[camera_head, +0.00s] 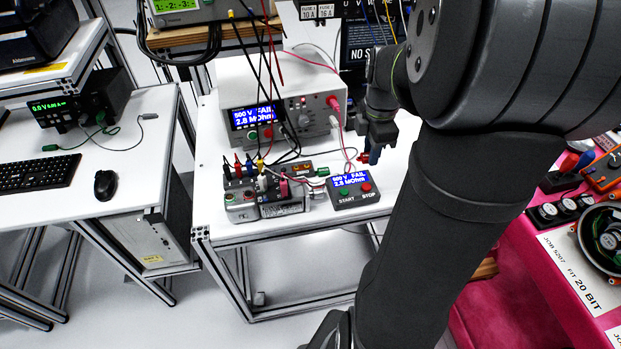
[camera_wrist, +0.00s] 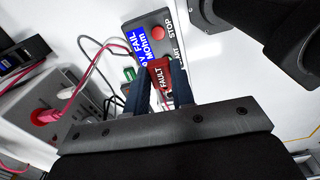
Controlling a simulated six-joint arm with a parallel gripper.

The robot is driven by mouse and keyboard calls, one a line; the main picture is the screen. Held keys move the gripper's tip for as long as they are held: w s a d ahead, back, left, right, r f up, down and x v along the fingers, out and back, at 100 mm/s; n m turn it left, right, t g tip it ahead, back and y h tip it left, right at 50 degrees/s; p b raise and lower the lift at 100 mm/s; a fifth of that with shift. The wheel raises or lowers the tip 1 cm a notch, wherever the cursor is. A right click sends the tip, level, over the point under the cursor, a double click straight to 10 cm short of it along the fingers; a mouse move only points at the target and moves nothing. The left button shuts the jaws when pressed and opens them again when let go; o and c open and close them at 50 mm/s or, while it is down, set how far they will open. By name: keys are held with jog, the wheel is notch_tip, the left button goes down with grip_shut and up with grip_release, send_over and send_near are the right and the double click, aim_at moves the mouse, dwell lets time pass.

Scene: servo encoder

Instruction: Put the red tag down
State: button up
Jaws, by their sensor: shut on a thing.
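The red tag (camera_wrist: 159,74) reads "FAULT" in the wrist view. It sits between the two dark blue fingers of my gripper (camera_wrist: 162,82), which is shut on it. In the head view my gripper (camera_head: 374,152) points down over the right part of the white bench (camera_head: 300,235), and a small red bit of the tag (camera_head: 363,158) shows beside the fingertips. The tag appears held above the bench top; I cannot tell the exact gap. Part of the tag is hidden by the fingers.
The start/stop box (camera_head: 354,190) with a blue "FAIL" screen lies just left of and nearer than my gripper; it also shows in the wrist view (camera_wrist: 150,42). A white tester (camera_head: 280,105) with cables stands behind. A wired fixture (camera_head: 265,198) sits left. Some bare bench shows near my gripper.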

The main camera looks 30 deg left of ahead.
jog(key=s+a+r, duration=0.2)
jog(key=s+r, duration=0.1)
jog(key=s, duration=0.3)
send_over(301, 187)
notch_tip(301, 187, down, 7)
jog(key=shift+r, duration=0.2)
jog(key=shift+f, duration=2)
jog(key=shift+f, duration=0.1)
jog(key=o, duration=0.6)
jog(key=shift+f, duration=0.1)
jog(key=shift+c, duration=0.2)
jog(key=o, duration=0.4)
